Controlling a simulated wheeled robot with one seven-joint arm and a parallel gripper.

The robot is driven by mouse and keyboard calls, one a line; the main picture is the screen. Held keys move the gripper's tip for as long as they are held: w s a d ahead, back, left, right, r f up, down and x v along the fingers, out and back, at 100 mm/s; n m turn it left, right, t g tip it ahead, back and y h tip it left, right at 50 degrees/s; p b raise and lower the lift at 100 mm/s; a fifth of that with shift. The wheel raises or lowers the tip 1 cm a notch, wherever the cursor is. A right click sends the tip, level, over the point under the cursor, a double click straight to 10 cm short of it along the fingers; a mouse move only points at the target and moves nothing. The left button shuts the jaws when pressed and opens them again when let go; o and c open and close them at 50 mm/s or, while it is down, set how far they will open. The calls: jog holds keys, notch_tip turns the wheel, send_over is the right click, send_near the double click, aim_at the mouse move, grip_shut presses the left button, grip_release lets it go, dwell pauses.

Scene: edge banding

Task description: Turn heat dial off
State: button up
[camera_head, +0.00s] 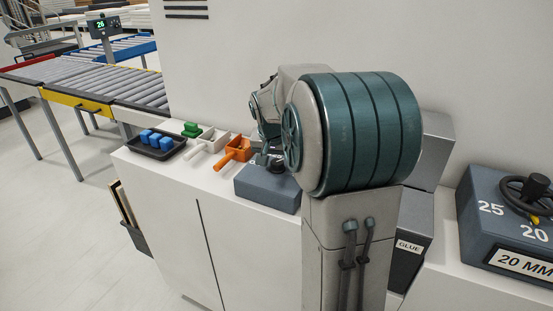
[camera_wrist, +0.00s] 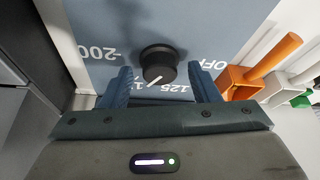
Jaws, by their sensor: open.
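The heat dial (camera_wrist: 157,66) is a round black knob with a white pointer line, on a blue-grey box (camera_wrist: 95,18) in the wrist view. White marks around it read "-200", "125" and "OFF"; another mark is partly hidden. The pointer faces the near side, by the partly hidden mark beside "125", away from "OFF". My gripper (camera_wrist: 160,72) is open, with its blue fingers on either side of the knob; I cannot tell whether they touch it. In the head view the box (camera_head: 262,190) stands below my gripper (camera_head: 268,158), and my arm partly hides the dial.
A black tray (camera_head: 158,154) holds blue blocks. A grey glue unit (camera_head: 408,250) and a "20 MM" dial box (camera_head: 500,222) stand to the right.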

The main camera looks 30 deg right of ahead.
jog(key=c, duration=1)
